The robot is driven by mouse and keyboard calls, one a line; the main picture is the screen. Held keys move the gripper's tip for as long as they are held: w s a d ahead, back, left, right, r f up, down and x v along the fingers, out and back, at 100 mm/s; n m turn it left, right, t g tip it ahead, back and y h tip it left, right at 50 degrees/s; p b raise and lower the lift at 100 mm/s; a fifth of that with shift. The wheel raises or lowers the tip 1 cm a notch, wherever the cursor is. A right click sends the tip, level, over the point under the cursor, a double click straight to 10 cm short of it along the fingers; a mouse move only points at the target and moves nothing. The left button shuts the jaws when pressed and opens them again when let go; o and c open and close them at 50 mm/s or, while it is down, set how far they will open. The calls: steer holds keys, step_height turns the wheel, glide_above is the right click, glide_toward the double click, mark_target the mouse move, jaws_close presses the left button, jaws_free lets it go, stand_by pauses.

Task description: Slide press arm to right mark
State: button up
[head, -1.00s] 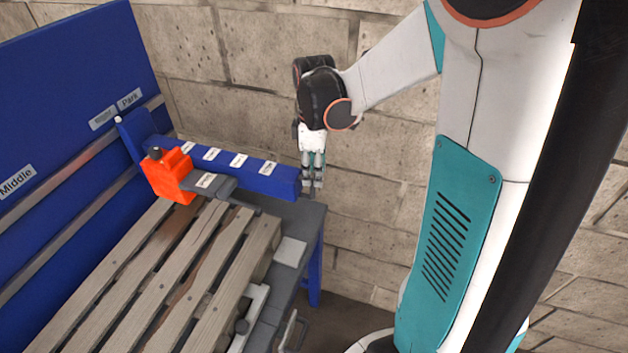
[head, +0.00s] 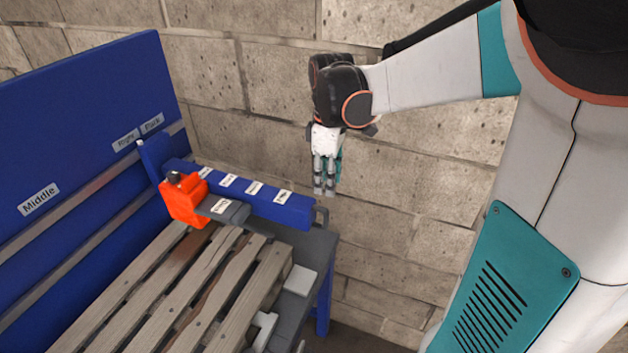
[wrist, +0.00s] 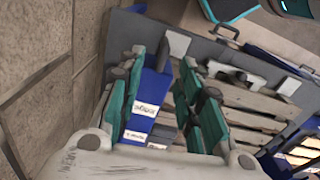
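The press arm is a blue beam (head: 255,200) with several white labels. It reaches out from the rail on the blue back panel (head: 80,120), over the far end of the pallet. The beam's base is just below the "Right" label (head: 126,140), close to the "Park" label (head: 152,123).
A wooden pallet (head: 215,285) lies on the grey table (head: 318,245), beside the beam. A "Middle" label (head: 38,199) is further left on the panel. A stone block wall (head: 270,75) stands close behind my gripper. The space right of the table is open.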

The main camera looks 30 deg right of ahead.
mark_target(326, 214)
steer(key=f+m, duration=0.1)
steer(key=f, duration=0.3)
steer(key=f+m, duration=0.1)
steer(key=f, duration=0.3)
steer(key=f+m+b, duration=0.1)
steer(key=f, duration=0.3)
steer(key=shift+s+a+f, duration=0.1)
steer(key=shift+s+a, duration=0.15)
steer(key=shift+s, duration=0.05)
jaws_close()
steer(key=shift+w, duration=0.1)
